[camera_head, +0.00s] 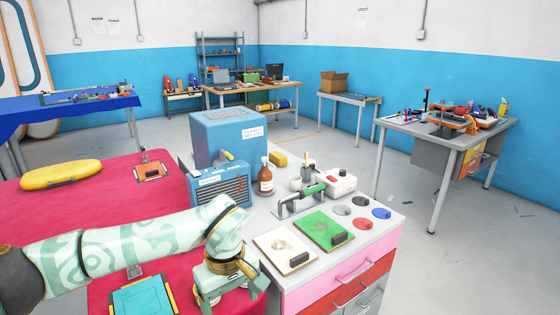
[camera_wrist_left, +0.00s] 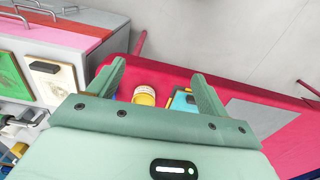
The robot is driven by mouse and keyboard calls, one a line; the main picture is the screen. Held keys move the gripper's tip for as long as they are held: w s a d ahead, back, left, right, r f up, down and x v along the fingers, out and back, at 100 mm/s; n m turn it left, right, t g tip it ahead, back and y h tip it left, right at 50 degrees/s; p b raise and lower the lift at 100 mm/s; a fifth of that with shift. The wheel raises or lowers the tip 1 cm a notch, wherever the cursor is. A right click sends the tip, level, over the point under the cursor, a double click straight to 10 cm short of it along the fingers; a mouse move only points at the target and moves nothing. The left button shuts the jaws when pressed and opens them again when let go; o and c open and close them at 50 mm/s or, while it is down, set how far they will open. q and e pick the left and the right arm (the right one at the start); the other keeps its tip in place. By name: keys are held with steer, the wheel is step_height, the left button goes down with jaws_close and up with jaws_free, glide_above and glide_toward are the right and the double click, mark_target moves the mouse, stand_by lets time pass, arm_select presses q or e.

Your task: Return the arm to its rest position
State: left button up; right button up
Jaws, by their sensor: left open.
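My left arm (camera_head: 130,248), pale green with a swirl pattern, comes in from the left over the red table. Its left gripper (camera_head: 232,287) points down by the table's edge, beside the drawer cabinet. In the left wrist view the two fingers of the left gripper (camera_wrist_left: 157,82) stand wide apart with nothing held between them. Beyond them a small jar with a yellow body and pale lid (camera_wrist_left: 144,96) and part of a blue board (camera_wrist_left: 184,100) show; I cannot tell their exact distance. My right gripper is not in view.
The red table (camera_head: 100,180) bears a yellow inflatable (camera_head: 62,174) and a blue board (camera_head: 143,297). The cabinet (camera_head: 375,243) to the right carries a blue machine (camera_head: 222,185), a brown bottle (camera_head: 265,180), a green-handled tool (camera_head: 300,200), and a green board (camera_head: 325,231).

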arm_select(q)
steer(key=s+d+f+n+g+h, duration=0.1)
steer(key=s+d+f+n+h, duration=0.1)
steer(key=d+f+n+h, duration=0.35)
steer(key=s+d+f+n+g+h, duration=0.1)
steer(key=d+f+n+h, duration=0.1)
steer(key=d+n+h, duration=0.55)
steer(key=w+a+f+n+t+h, duration=0.25)
steer(key=f+n+t, duration=0.6)
steer(key=n, duration=0.75)
steer(key=s+a+f+n+t+y, duration=0.2)
steer(key=s+a+f+n+y, duration=0.2)
steer(key=a+f+n, duration=0.45)
steer(key=s+a+f+n+t+y, duration=0.2)
steer(key=s+a+f+n+y, duration=0.25)
steer(key=f+n, duration=0.55)
steer(key=s+a+f+n+g+y, duration=0.2)
steer(key=s+a+f+n+g, duration=0.1)
steer(key=s, duration=1)
steer(key=s+a+f+n+g+y, duration=0.2)
steer(key=s+a+f+n, duration=0.3)
steer(key=s+f, duration=0.3)
steer(key=s+a+f+n+g+y, duration=0.3)
steer(key=s+a+f+n+g, duration=0.1)
steer(key=s, duration=1.3)
steer(key=shift+s+a+f+n+g, duration=0.35)
steer(key=shift+a+f+n+g, duration=0.1)
steer(key=shift+f+n, duration=0.4)
